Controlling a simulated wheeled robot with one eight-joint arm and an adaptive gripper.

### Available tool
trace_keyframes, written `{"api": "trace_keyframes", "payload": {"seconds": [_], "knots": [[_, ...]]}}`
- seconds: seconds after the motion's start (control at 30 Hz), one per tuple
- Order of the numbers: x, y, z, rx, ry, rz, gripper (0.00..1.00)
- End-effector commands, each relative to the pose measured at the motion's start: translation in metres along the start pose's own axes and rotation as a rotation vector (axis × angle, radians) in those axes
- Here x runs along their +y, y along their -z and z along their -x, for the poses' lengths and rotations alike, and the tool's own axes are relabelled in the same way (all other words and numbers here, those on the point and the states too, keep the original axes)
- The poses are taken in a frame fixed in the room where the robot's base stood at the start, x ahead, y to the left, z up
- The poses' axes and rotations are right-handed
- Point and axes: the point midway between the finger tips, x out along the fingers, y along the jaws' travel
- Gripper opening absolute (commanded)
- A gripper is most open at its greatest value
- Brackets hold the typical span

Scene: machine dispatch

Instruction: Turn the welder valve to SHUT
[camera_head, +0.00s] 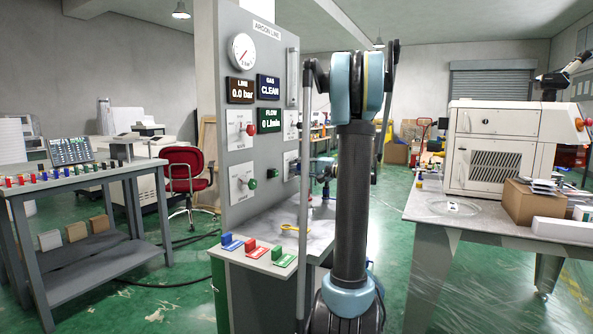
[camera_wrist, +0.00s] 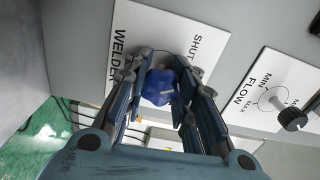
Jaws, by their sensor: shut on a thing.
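The welder valve is a blue knob (camera_wrist: 160,88) on a white plate (camera_wrist: 136,38) marked WELDER and SHUT in the wrist view. My gripper (camera_wrist: 166,78) is shut on the knob, with fingers on both sides. The lower part of the plate and its other markings are hidden by my fingers, so I cannot tell the knob's exact setting. In the head view, my arm covers the knob at the right side of the grey ARGON LINE panel (camera_head: 232,60).
A black FLOW knob (camera_wrist: 292,118) sits right of the valve in the wrist view. The panel also has a red knob (camera_head: 252,129) and a green knob (camera_head: 253,184). The displays read 0.0 bar, CLEAN and 0 L/min. Coloured blocks lie on the ledge (camera_head: 225,254).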

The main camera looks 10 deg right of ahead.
Motion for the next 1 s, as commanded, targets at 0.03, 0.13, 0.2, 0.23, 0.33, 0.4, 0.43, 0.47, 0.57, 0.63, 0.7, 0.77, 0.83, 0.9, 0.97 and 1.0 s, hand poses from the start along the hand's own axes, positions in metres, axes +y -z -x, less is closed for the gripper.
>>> {"api": "trace_keyframes", "payload": {"seconds": [0.03, 0.13, 0.2, 0.23, 0.33, 0.4, 0.43, 0.47, 0.57, 0.63, 0.7, 0.77, 0.83, 0.9, 0.97, 1.0], "knots": [[0.0024, 0.0003, 0.0019, 0.003, -0.005, 0.037, 0.00], [0.0027, 0.0001, 0.0020, 0.003, -0.006, 0.106, 0.00], [0.0029, 0.0000, 0.0020, 0.003, -0.006, 0.149, 0.01], [0.0030, 0.0000, 0.0020, 0.002, -0.006, 0.164, 0.01], [0.0032, -0.0002, 0.0020, 0.002, -0.007, 0.211, 0.01], [0.0034, -0.0003, 0.0020, 0.002, -0.007, 0.236, 0.01], [0.0034, -0.0004, 0.0020, 0.002, -0.007, 0.245, 0.01], [0.0035, -0.0004, 0.0020, 0.002, -0.007, 0.252, 0.01], [0.0037, -0.0005, 0.0020, 0.001, -0.008, 0.273, 0.01], [0.0038, -0.0006, 0.0020, 0.001, -0.008, 0.280, 0.01], [0.0039, -0.0007, 0.0019, 0.001, -0.008, 0.285, 0.01], [0.0040, -0.0008, 0.0019, 0.001, -0.008, 0.287, 0.01], [0.0040, -0.0008, 0.0018, 0.000, -0.008, 0.287, 0.01], [0.0041, -0.0009, 0.0017, 0.000, -0.008, 0.287, 0.01], [0.0041, -0.0010, 0.0016, 0.000, -0.008, 0.287, 0.01], [0.0041, -0.0010, 0.0016, 0.000, -0.008, 0.287, 0.01]]}}
